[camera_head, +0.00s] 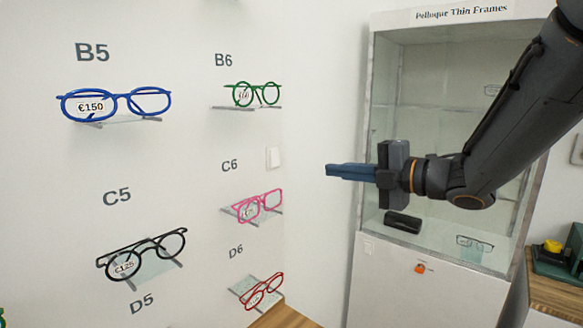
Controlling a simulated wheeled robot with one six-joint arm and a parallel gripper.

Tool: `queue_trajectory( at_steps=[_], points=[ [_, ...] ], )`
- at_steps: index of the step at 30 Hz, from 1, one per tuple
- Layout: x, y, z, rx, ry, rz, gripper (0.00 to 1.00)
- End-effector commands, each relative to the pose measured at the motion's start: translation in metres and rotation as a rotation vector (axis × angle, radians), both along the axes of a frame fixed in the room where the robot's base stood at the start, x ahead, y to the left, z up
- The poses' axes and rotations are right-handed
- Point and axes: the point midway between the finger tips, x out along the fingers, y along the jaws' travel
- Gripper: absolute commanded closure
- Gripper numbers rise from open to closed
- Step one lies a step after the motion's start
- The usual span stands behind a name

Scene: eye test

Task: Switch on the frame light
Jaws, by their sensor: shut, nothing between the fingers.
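A small white switch plate (272,157) is on the white wall, right of the labels B6 and C6, near the wall's right edge. Whether it is pressed is too small to tell. My gripper (330,170) is shut and empty, its blue fingers pointing left toward the plate. In the picture the fingertips appear to the right of the plate, with a gap between them.
Blue glasses (115,104), green glasses (254,94), pink glasses (260,206), black glasses (142,254) and red glasses (265,291) rest on small wall shelves. Behind my arm stands a glass-fronted cabinet (385,85) with an orange knob (420,268).

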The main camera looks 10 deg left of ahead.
Motion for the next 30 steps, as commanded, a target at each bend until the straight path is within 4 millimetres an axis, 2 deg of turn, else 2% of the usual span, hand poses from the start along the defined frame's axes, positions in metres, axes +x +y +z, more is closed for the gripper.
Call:
queue_trajectory(
  at_steps=[8,24,30],
  points=[
    [0.004,0.007,-0.001,0.0,0.004,0.0,1.0],
    [0.052,0.092,-0.012,0.0,0.006,-0.001,1.0],
    [0.065,0.112,-0.015,0.0,0.004,-0.001,1.0]
  ],
)
